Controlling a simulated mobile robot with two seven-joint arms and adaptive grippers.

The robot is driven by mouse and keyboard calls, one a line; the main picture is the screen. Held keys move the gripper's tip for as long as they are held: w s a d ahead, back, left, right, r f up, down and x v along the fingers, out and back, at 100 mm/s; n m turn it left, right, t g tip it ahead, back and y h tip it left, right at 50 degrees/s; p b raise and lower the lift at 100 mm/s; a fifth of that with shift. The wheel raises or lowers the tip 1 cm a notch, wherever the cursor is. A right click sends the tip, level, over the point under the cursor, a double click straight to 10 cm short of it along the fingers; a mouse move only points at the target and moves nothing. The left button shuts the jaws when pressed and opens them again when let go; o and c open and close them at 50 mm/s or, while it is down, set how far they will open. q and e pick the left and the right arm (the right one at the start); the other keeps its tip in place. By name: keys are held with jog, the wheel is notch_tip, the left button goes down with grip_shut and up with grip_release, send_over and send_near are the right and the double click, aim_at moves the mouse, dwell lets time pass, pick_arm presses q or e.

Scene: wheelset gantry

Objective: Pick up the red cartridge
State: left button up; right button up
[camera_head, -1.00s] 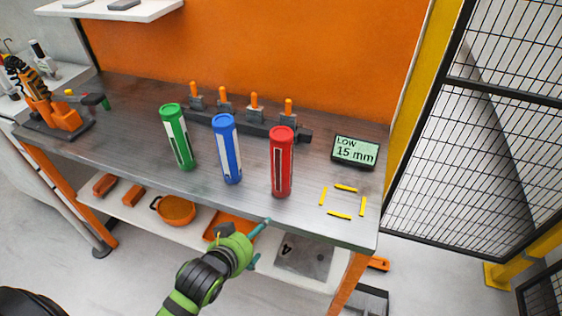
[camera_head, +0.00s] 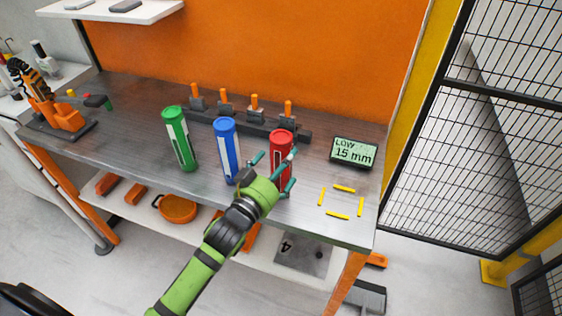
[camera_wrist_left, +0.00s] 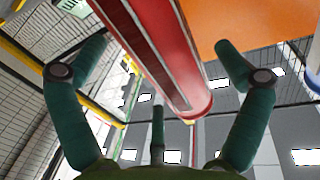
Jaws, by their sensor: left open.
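The red cartridge (camera_head: 281,139) stands upright near the front of the grey workbench, right of the blue cartridge (camera_head: 225,143) and the green cartridge (camera_head: 178,138). My left gripper (camera_head: 277,168) is open in front of the red cartridge and hides its lower part in the head view. In the left wrist view the red cartridge (camera_wrist_left: 163,38) runs between the spread teal fingers of this gripper (camera_wrist_left: 160,60), with a gap on each side. I see no finger closed on it. My right gripper is not in view.
A display (camera_head: 354,151) reading "LOW 15 mm" stands right of the red cartridge, behind yellow corner marks (camera_head: 343,188). A dark rack with orange-topped pegs (camera_head: 254,104) stands behind the cartridges.

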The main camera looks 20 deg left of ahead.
pick_arm(q)
jog(key=shift+x, duration=1.1)
jog(key=shift+s, duration=0.1)
jog(key=c, duration=1.5)
jog(key=shift+c, duration=0.2)
jog(key=shift+r, duration=0.15)
